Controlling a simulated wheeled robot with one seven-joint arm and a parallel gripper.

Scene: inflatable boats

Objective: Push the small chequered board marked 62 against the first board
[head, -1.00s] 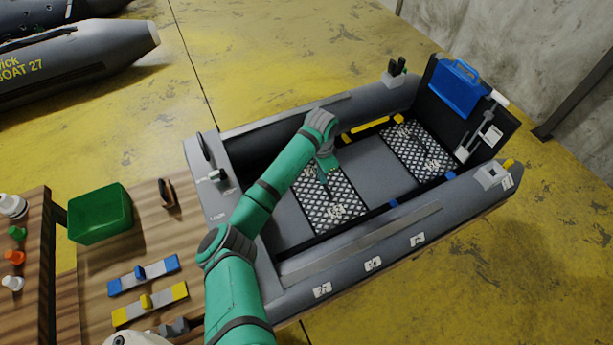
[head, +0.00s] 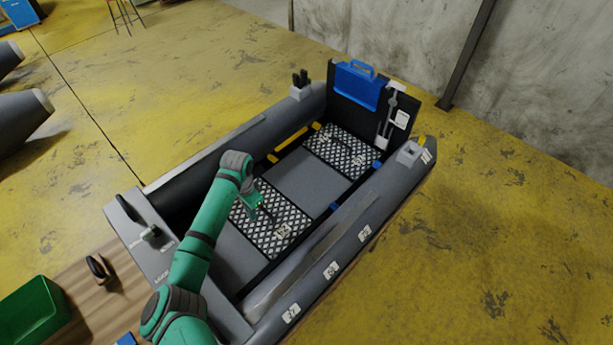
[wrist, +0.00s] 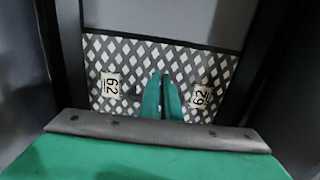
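The small chequered board marked 62 (head: 270,232) lies on the boat's floor in the near half. In the wrist view the board (wrist: 125,60) fills the middle and carries two 62 labels. A plain grey floor board (head: 308,183) lies just beyond it; I cannot tell whether they touch. A second chequered board (head: 340,150) lies farther on, towards the upright end panel. My gripper (head: 256,210) points down over the board marked 62. Its two green fingers (wrist: 161,80) are close together with nothing seen between them. I cannot tell whether the tips touch the board.
The grey side tubes (head: 325,255) flank the floor, and dark walls close in on both sides in the wrist view. A blue case (head: 357,88) hangs on the end panel (head: 395,90). A green bin (head: 30,310) and wooden table (head: 85,272) are at lower left.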

